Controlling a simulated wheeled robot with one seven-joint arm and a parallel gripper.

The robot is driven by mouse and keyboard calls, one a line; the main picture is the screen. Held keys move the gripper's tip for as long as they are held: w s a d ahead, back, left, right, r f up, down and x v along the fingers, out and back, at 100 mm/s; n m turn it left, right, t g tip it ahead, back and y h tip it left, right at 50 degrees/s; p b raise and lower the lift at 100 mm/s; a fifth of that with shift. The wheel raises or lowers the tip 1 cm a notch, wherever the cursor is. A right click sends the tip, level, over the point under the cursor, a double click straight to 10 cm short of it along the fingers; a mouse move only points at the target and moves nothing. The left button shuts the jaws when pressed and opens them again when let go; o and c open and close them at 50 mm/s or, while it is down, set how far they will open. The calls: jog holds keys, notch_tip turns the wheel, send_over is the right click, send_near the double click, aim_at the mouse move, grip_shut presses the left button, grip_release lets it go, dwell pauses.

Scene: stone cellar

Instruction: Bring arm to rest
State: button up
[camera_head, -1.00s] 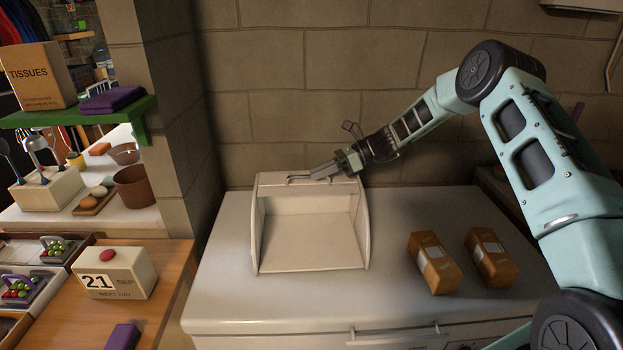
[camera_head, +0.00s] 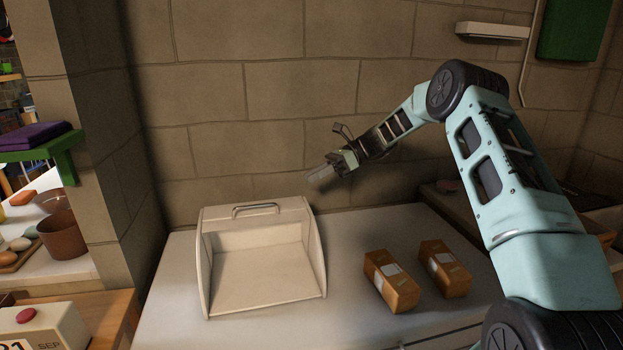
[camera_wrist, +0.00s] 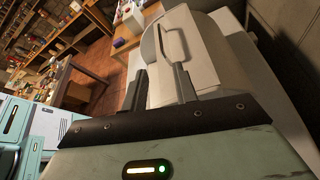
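My gripper (camera_head: 322,175) is in the air near the back wall, above and to the right of the cream bin's top. In the wrist view my two dark fingers (camera_wrist: 160,82) stand apart with nothing between them, so it is open and empty. The cream bin (camera_head: 262,276) stands with its front open on the white counter, and its inside looks empty. Its handle (camera_head: 256,209) lies on the top edge, apart from my gripper. The bin (camera_wrist: 200,60) and its handle (camera_wrist: 172,42) also show beyond my fingers in the wrist view.
Two brown packages (camera_head: 391,282) (camera_head: 444,268) stand on the white counter (camera_head: 345,320) right of the bin. The stone wall (camera_head: 250,120) is close behind. A wall shelf (camera_head: 492,31) is at upper right. A green shelf (camera_head: 40,152) is at left.

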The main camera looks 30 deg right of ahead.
dwell(0.3)
jog(key=s+a+r+n+g+h, duration=0.1)
jog(key=s+a+n+g+h, duration=0.1)
jog(key=s+a+n, duration=0.45)
jog(key=s+a+n+g+h, duration=0.1)
jog(key=s+a+n+h, duration=0.15)
jog(key=a, duration=0.65)
jog(key=s+a+r+n+g+h, duration=0.1)
jog(key=s+a+n+g, duration=0.15)
jog(key=s+a, duration=0.4)
jog(key=s+a+n+h, duration=0.4)
jog(key=s+a+n, duration=0.45)
jog(key=s, duration=0.45)
jog(key=s+d+f+n+t+h, duration=0.1)
jog(key=s+n, duration=0.4)
jog(key=s, duration=0.2)
jog(key=s+d+f+n+t+h, duration=0.1)
jog(key=s+d+n+t+h, duration=0.1)
jog(key=s+n, duration=0.4)
jog(key=shift+s+d+f, duration=0.15)
jog(key=shift+s+f, duration=0.2)
jog(key=shift+s, duration=0.1)
